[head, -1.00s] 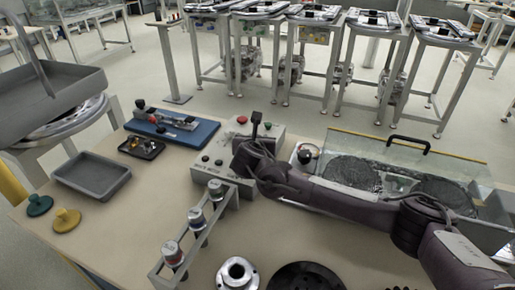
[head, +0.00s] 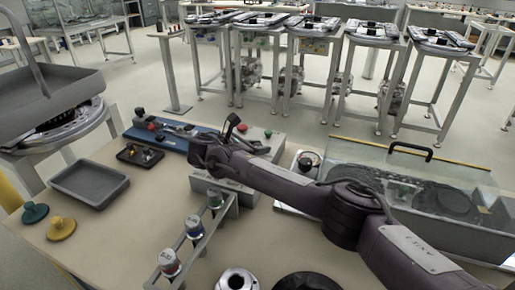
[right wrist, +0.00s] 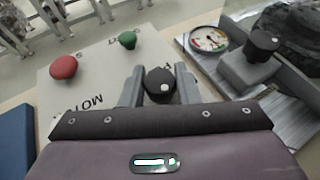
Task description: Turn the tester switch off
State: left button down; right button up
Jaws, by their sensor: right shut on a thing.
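The tester is a light grey box (head: 228,198) on the bench, mostly covered by my right arm in the head view. Its panel (right wrist: 98,84) shows in the right wrist view with upside-down "MOTOR" lettering. The gripper is shut on the knob. My left gripper is not in view.
A red button (right wrist: 63,68) and a green button (right wrist: 128,40) stand beyond the knob. A gauge (right wrist: 208,40) and a clear-lidded case (head: 400,180) lie to the right. A rack with several jars (head: 193,228) stands in front. A grey tray (head: 88,186) is at left.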

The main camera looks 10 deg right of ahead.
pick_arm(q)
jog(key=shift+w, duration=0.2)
pick_arm(e)
jog(key=shift+g, duration=0.3)
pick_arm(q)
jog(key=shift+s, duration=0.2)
pick_arm(e)
jog(key=o, duration=1)
jog(key=shift+c, duration=0.2)
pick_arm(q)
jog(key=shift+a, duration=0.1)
pick_arm(e)
jog(key=v, duration=0.7)
jog(key=shift+s+a+b, duration=0.1)
jog(key=shift+a+b, duration=0.15)
jog(key=shift+b, duration=0.1)
jog(key=shift+a, duration=0.1)
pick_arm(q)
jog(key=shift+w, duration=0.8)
pick_arm(e)
jog(key=shift+s, duration=0.1)
